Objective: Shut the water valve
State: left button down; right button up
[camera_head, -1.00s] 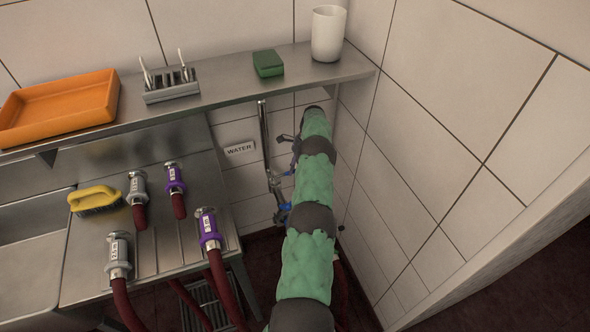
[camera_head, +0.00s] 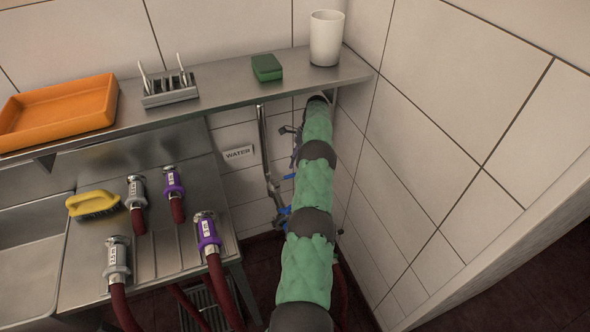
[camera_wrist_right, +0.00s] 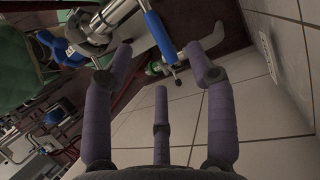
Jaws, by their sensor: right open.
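A metal pipe (camera_head: 267,165) runs down the tiled wall below the shelf, right of the WATER sign (camera_head: 238,154). A blue valve lever (camera_head: 289,177) sticks out beside the pipe, partly hidden by my green-sleeved right arm. In the right wrist view the blue lever (camera_wrist_right: 160,38) slants just beyond the fingertips, beside the bright metal fitting (camera_wrist_right: 108,25). My right gripper (camera_wrist_right: 160,62) is open and empty, its purple fingers spread; I cannot tell whether any touches the lever. In the head view the gripper (camera_head: 295,152) is mostly hidden by my arm. My left gripper is out of view.
The shelf (camera_head: 220,95) overhangs the pipe and holds an orange tray (camera_head: 60,110), a rack, a green sponge (camera_head: 266,67) and a white cup (camera_head: 326,38). Several hose nozzles and a yellow brush (camera_head: 92,203) lie on the counter. A tiled wall (camera_head: 420,150) stands close right.

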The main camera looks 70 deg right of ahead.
jog(key=shift+v, duration=1.15)
